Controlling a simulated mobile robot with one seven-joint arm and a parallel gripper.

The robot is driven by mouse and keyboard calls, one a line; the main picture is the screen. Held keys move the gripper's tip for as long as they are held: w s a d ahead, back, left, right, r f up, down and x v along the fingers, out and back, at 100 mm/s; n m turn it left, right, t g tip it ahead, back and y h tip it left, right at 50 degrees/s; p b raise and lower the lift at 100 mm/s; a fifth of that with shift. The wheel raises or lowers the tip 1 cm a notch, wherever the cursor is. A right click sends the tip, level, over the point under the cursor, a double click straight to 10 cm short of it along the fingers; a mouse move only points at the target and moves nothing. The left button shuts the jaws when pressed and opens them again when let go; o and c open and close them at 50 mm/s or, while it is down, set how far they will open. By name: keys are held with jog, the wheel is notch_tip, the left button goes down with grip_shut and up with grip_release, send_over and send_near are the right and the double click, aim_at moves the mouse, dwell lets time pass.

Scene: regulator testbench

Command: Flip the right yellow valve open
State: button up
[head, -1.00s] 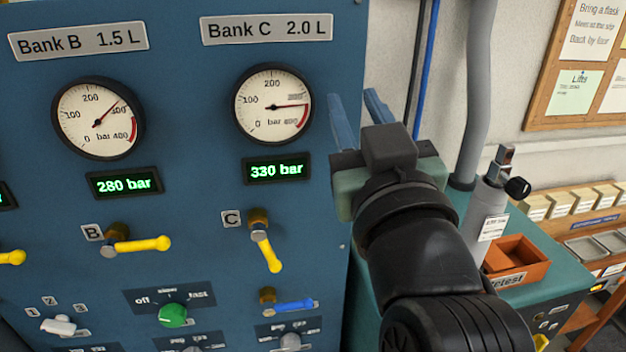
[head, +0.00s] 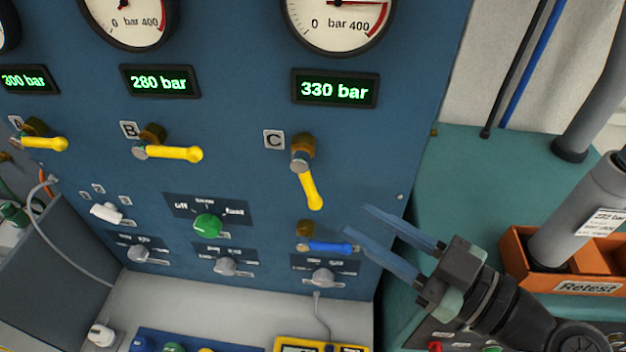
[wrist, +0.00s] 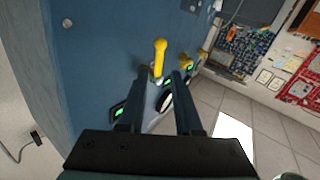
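The right yellow valve (head: 309,187), beside the plate marked C, has its lever hanging down and slightly right from a brass body (head: 302,146). In the wrist view its yellow lever (wrist: 160,52) shows beyond the fingertips, between their lines. My gripper (head: 356,218) is open and empty, with its blue fingers pointing left at the panel, to the right of and a little below the lever. The fingers appear apart from the lever. In the wrist view my gripper (wrist: 157,76) shows a clear gap between its fingers.
A blue lever (head: 326,247) sits just below the yellow valve, close to my lower finger. Valve B (head: 175,153) has its yellow lever pointing right. A display (head: 335,90) above valve C reads 330 bar. An orange bin (head: 518,262) stands on the teal bench at right.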

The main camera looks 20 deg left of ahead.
aim_at(316, 194)
jog(key=p+x, duration=0.3)
jog(key=x, duration=0.6)
jog(key=shift+w+a, duration=0.2)
jog(key=shift+a, duration=0.15)
jog(key=shift+c, duration=0.2)
grip_shut()
dwell(0.7)
